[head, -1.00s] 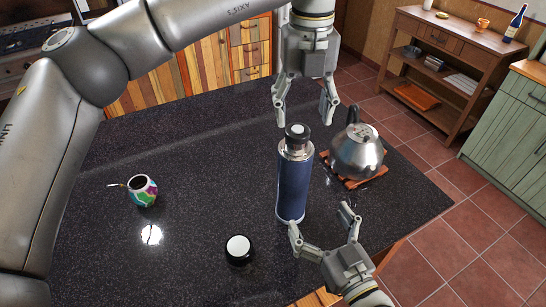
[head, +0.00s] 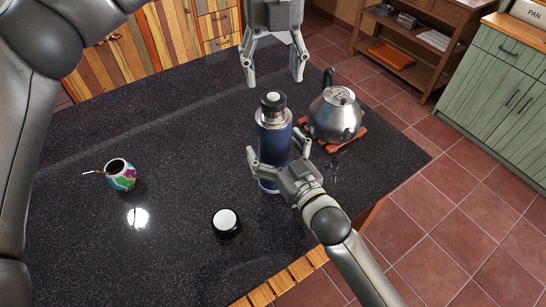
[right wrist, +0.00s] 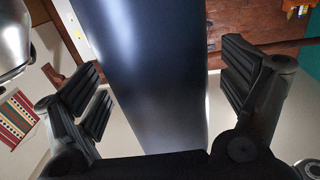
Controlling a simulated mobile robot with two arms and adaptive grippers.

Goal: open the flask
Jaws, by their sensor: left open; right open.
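The flask (head: 273,140) stands upright on the dark counter, with a blue body, a steel collar and a black stopper (head: 272,103) on top. A black cup-like lid with a white top (head: 226,223) sits apart on the counter, to the left and nearer. My left gripper (head: 273,82) is open and points down above the stopper, not touching it. My right gripper (head: 279,146) is open at the flask's lower body. In the right wrist view the blue body (right wrist: 145,75) stands between its spread fingers, with gaps on both sides. My right gripper hides part of the flask's lower body.
A steel kettle (head: 334,115) on a wooden trivet (head: 358,131) stands close to the right of the flask. A colourful mate cup with a straw (head: 120,174) is at the left. The counter (head: 170,235) is clear between them. A wooden shelf stands behind.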

